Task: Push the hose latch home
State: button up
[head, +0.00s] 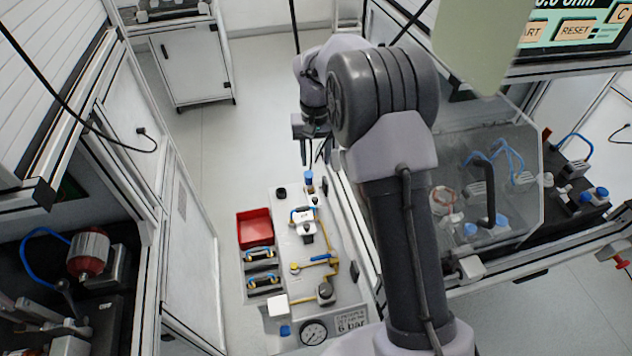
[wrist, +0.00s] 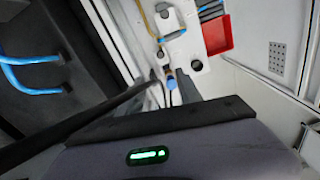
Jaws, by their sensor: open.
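My gripper (head: 315,152) hangs from the arm above the far end of a light grey panel (head: 275,203). It is open, and I see nothing between its fingers. A blue-topped fitting (head: 309,179) stands at that far end, below the gripper in the head view. The blue fitting also shows in the wrist view (wrist: 171,82), just beyond the dark gripper parts. A yellow hose (head: 318,260) runs on the panel near a white block with a blue part (head: 304,221). I cannot tell which part is the hose latch.
A red bin (head: 255,228) and yellow-handled tools (head: 262,254) are on the panel's left. A pressure gauge (head: 314,332) is at its near end. A clear guard (head: 490,170) over a station stands right of my arm. Open floor (head: 262,110) lies beyond the panel.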

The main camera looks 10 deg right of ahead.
aim_at(315, 198)
notch_tip(315, 198, down, 16)
jog(key=b, duration=0.5)
jog(key=shift+a+f+b, duration=0.1)
jog(key=shift+f+b, duration=0.1)
jog(key=shift+b, duration=0.2)
grip_shut()
dwell(0.6)
